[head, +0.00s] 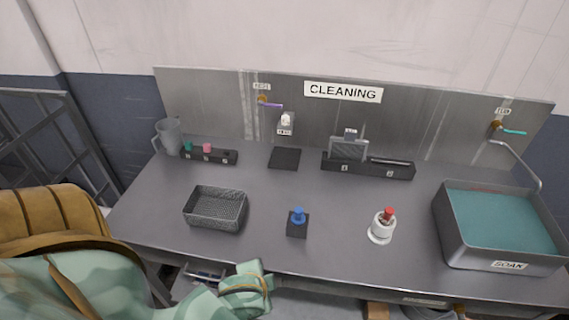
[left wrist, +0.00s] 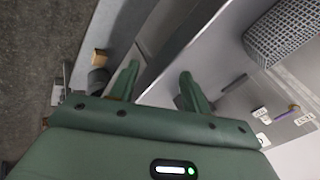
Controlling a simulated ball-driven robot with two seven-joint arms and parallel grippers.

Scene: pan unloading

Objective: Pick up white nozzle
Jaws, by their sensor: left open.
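A small white nozzle-like piece (head: 286,119) sits on the metal back panel, above a small label, left of the CLEANING sign. I cannot tell how it is fixed. My left arm reaches in from the lower left in the head view and ends at the table's front edge, well short of the white piece. In the left wrist view my left gripper (left wrist: 158,76) is open, its two green fingers apart with nothing between them. My right gripper is not in view.
On the table (head: 150,222) stand a wire basket (head: 216,210), a block with a blue top (head: 297,223), a white piece with a red top (head: 382,226) and a SOAK tub (head: 497,222). A jug (head: 168,137) and racks line the back.

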